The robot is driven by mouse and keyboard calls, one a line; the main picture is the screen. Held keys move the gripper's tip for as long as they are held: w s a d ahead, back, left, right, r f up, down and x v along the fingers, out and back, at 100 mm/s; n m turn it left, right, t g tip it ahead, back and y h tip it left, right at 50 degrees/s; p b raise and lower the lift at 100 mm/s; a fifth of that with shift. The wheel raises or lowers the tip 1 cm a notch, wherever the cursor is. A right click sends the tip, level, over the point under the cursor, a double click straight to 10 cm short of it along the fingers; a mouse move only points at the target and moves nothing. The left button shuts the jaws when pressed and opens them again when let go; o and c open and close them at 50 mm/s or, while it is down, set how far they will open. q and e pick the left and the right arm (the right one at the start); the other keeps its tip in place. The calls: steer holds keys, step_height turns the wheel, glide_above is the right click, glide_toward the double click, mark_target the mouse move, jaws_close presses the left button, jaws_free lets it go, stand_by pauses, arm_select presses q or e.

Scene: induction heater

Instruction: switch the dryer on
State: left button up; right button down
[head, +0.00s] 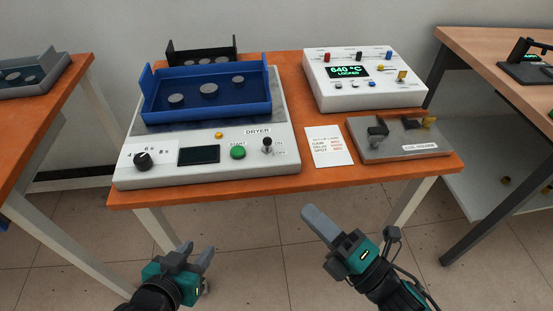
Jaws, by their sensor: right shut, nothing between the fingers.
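The dryer (207,168) is a white box at the front left of the orange table. Its front panel carries a small toggle switch (267,146) with ON and OFF labels, a green START button (238,152), a dark blank display (199,155), an amber lamp (219,135) and a black dial (143,160). I cannot tell the toggle's position clearly. My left gripper (195,254) is open and empty, below the table's front edge. My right gripper (318,222) is shut and empty, in front of the table edge, right of the dryer. Neither touches the dryer.
A blue tray (207,114) with several grey discs sits on the dryer, with a black tray (202,44) behind. A white heater unit (390,97) reads 640 °C, LOCKED. A printed card (329,145) and grey coil fixture (385,147) lie right of the dryer.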

glide_toward(267, 145)
steer(key=w+a, duration=0.2)
steer(key=a, duration=0.3)
steer(key=shift+w+r, duration=0.3)
steer(key=shift+w, duration=0.1)
steer(key=shift+w+d+r, duration=0.1)
steer(key=shift+w+r, duration=0.1)
steer(key=shift+w, duration=0.6)
